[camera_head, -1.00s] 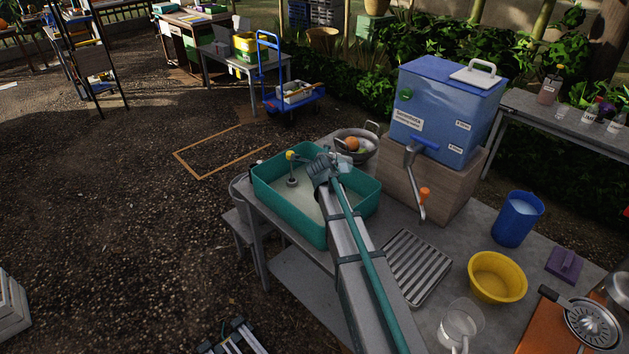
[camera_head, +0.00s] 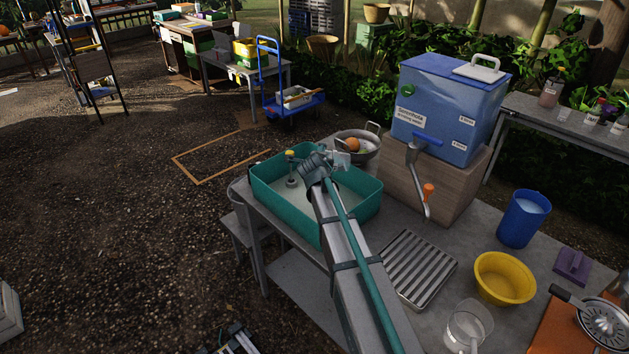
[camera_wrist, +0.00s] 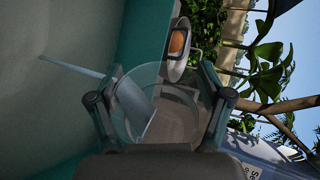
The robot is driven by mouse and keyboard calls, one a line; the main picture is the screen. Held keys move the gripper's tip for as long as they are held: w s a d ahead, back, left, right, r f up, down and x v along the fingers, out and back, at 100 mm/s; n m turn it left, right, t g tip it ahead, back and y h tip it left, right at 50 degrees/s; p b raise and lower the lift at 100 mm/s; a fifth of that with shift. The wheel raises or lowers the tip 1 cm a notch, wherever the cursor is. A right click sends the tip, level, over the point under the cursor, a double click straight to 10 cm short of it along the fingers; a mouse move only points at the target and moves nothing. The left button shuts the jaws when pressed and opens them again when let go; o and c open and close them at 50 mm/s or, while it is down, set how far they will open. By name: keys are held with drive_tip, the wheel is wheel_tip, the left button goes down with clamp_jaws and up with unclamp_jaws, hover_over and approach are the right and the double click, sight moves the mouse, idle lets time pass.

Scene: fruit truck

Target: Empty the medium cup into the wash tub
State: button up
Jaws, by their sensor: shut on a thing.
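My gripper (camera_head: 332,162) is over the far part of the teal wash tub (camera_head: 270,205). In the wrist view my gripper (camera_wrist: 160,70) is shut on a clear cup (camera_wrist: 178,108), with a finger on each side. The cup is strongly tipped. A pale, thin streak of liquid (camera_wrist: 80,70) runs from the cup's mouth toward the tub, and some pale liquid shows inside the cup. The tub wall (camera_wrist: 145,35) is beside the cup in the wrist view. The tub holds a whitish liquid. In the head view the cup is small and partly hidden by my gripper.
A metal bowl with fruit (camera_head: 358,148) stands just behind the tub. The blue water dispenser (camera_head: 445,115) and its tap are to the right. A drain rack (camera_head: 418,268), yellow bowl (camera_head: 504,278), blue cup (camera_head: 523,219) and clear jug (camera_head: 468,326) stand on the table.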

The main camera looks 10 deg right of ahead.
drive_tip(key=shift+a+n+h+b, duration=0.15)
drive_tip(key=shift+n+h+b, duration=0.15)
drive_tip(key=shift+b, duration=1.1)
drive_tip(key=shift+r+p, duration=0.5)
drive_tip(key=shift+p, duration=0.65)
drive_tip(key=shift+d+r+p, duration=0.1)
drive_tip(key=shift+d+p, duration=0.1)
drive_tip(key=shift+p, duration=1.05)
drive_tip(key=d+m+y+p, duration=0.1)
drive_tip(key=p, duration=0.4)
drive_tip(key=shift+s+d+f, duration=0.1)
drive_tip(key=shift+d+f, duration=0.05)
drive_tip(key=shift+f, duration=0.05)
drive_tip(key=shift+d+f+m+y, duration=0.15)
drive_tip(key=shift+f+m+y, duration=0.15)
drive_tip(key=shift+f+m, duration=0.1)
drive_tip(key=shift+f, duration=0.2)
drive_tip(key=shift+y, duration=0.3)
drive_tip(key=shift+b, duration=0.3)
